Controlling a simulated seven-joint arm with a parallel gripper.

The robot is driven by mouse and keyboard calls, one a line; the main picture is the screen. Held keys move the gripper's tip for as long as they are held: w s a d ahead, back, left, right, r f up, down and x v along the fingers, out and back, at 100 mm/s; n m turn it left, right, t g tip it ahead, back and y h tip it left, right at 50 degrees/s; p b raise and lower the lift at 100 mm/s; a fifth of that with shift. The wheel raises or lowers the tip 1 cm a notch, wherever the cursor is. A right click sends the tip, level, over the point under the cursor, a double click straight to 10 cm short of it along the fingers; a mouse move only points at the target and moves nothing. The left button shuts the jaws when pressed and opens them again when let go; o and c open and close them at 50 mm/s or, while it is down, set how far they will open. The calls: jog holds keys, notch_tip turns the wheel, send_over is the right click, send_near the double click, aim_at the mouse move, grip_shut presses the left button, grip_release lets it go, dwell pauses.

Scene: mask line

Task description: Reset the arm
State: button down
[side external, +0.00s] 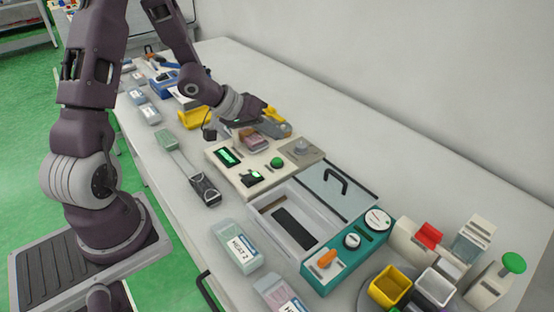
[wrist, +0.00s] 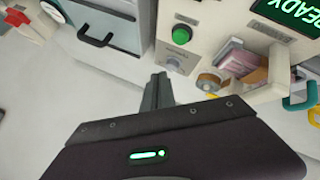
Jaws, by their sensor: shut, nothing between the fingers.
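My gripper shows in the wrist view (wrist: 158,88) with its grey fingers shut together and nothing between them. It is near a beige machine (wrist: 252,90) with a lit green READY screen (wrist: 290,14) and a pinkish block (wrist: 236,70) on its front. In the side external view my arm reaches over the bench from the left, and its end is above the back part of the bench, behind the beige panel (side external: 232,172). My fingertips are hard to make out in that view.
A green button (wrist: 181,35) sits close to my fingers. A teal-framed box (side external: 335,268) with a handled lid (side external: 338,188) stands in front of the panel. Labelled boxes (side external: 238,247), yellow (side external: 390,287) and white cups stand nearer. Bare bench lies along the wall (side external: 400,165).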

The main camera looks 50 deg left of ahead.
dwell(0.4)
jog(key=s+r+m+g+y, duration=0.1)
jog(key=s+r+y, duration=0.2)
jog(key=r, duration=0.3)
jog(key=s+r+m+y, duration=0.1)
jog(key=s+r+y, duration=0.2)
jog(key=r, duration=0.3)
jog(key=s+d+r+m+g+h, duration=0.1)
jog(key=s+d+r, duration=0.1)
jog(key=s+d, duration=0.3)
jog(key=s+d+r+m+g+h, duration=0.1)
jog(key=s+d, duration=0.5)
jog(key=s, duration=0.8)
notch_tip(320, 180, up, 2)
jog(key=shift+s+d+r+m+h, duration=0.15)
jog(key=shift+s+r+m+h, duration=0.15)
jog(key=shift+m+h, duration=0.35)
